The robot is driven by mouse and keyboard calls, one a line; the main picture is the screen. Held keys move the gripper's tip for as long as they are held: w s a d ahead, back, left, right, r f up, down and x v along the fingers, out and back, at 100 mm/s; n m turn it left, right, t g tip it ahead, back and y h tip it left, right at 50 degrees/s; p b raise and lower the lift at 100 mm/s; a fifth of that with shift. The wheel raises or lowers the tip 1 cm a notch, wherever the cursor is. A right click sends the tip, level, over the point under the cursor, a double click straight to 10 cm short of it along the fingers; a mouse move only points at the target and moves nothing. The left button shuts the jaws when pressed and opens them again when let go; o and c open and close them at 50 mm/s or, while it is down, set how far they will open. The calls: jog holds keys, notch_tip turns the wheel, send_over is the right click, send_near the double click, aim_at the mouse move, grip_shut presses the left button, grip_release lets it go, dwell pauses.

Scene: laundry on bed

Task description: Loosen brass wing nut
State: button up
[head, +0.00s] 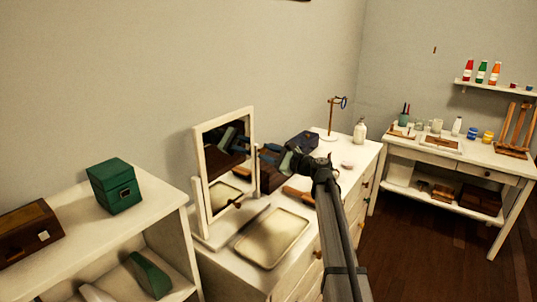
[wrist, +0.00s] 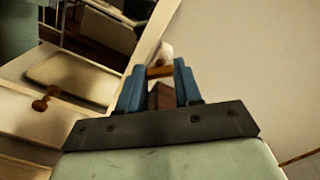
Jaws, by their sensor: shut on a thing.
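The framed tilting mirror (head: 199,165) stands on the white dresser, between two white posts. In the head view my gripper (head: 262,150) reaches in from the right to the side of the mirror frame, at about mid-height. In the wrist view my gripper (wrist: 160,82) has its two blue fingers close around a small brass-coloured piece, the wing nut (wrist: 160,71), and is shut on it. A pale end of a post shows just beyond the fingertips. In the head view the nut is hidden by the gripper.
A cream tray (head: 272,238) lies on the dresser in front of the mirror. Behind my arm are a dark box (head: 302,141) and a white bottle (head: 360,130). A green box (head: 115,186) sits on the left shelf unit. A worktable (head: 455,152) stands at right.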

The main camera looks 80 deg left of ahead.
jog(key=n, duration=2.7)
jog(key=shift+f+n, duration=0.15)
jog(key=shift+n, duration=0.25)
jog(key=o, duration=1)
jog(key=shift+o, duration=0.2)
jog(key=shift+w, duration=0.1)
jog(key=v, duration=1.3)
jog(key=shift+w+d, duration=0.25)
